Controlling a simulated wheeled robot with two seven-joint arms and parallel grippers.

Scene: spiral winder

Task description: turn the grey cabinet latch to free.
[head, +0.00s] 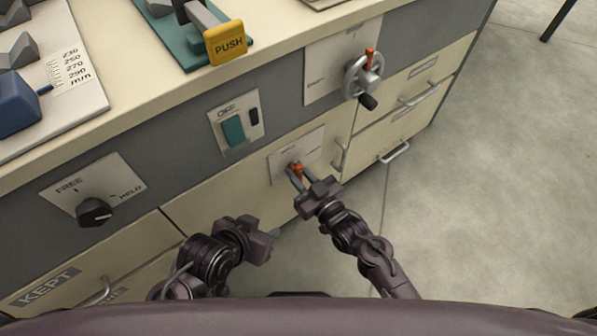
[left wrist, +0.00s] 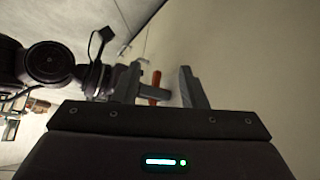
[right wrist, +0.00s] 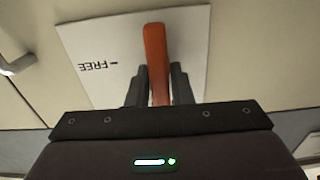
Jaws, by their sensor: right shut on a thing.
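The cabinet latch is an orange-red lever (head: 295,168) on a pale plate (head: 311,142) on the cabinet front. My right gripper (head: 299,178) is at the lever, with its fingers on both sides of it. In the right wrist view the lever (right wrist: 155,50) stands between the closed fingers (right wrist: 159,86). The plate (right wrist: 190,35) there shows a FREE mark, upside down, to the left of the lever. My left gripper (head: 266,243) is lower and to the left, apart from the latch. In the left wrist view its fingers (left wrist: 160,90) are spread, with nothing visibly held.
A black knob (head: 94,211) on a FREE/HELD plate is at the left. A green rocker switch (head: 233,131) is above the latch and a handwheel (head: 362,76) is upper right. Drawer handles (head: 394,152) stick out on the right. The floor (head: 490,190) at right is clear.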

